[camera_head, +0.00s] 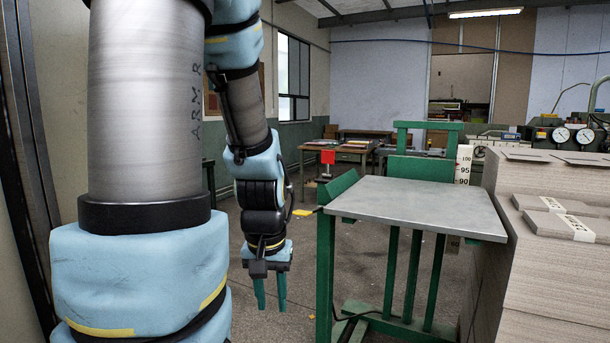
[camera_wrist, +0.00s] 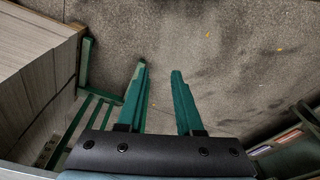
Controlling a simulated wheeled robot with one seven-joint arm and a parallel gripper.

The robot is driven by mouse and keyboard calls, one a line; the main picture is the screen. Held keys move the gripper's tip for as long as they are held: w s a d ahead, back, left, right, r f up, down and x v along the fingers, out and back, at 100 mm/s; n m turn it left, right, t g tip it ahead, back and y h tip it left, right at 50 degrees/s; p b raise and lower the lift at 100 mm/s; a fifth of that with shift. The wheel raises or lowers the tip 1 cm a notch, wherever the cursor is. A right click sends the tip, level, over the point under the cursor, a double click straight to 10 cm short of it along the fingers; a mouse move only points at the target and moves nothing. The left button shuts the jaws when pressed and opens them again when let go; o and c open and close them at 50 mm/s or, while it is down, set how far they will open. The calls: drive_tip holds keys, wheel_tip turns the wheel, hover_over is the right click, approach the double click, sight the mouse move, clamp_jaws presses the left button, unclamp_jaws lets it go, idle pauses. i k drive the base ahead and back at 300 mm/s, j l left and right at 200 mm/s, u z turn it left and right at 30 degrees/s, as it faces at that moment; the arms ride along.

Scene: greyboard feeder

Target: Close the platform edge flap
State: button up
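The platform (camera_head: 430,205) is a grey metal top on a green frame, right of centre in the head view. A green flap-like panel (camera_head: 338,187) stands tilted up along its left edge. Another green panel (camera_head: 422,168) stands at the back edge. I cannot tell for sure which is the task's flap. My gripper (camera_head: 270,292) hangs pointing down, left of the platform and apart from it, below the level of its top. Its two green fingers are apart with nothing between them. In the wrist view my gripper (camera_wrist: 160,70) is over bare floor, with green frame bars (camera_wrist: 90,122) to its left.
Tall stacks of greyboard (camera_head: 550,245) stand close against the platform's right side; they show at the left of the wrist view (camera_wrist: 35,75). Floor (camera_head: 300,235) left of the platform is free.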

sight(337, 187)
drive_tip(key=i+j+u, duration=0.2)
drive_tip(key=i, duration=0.8)
drive_tip(key=i+j+u, duration=0.2)
drive_tip(key=i, duration=0.8)
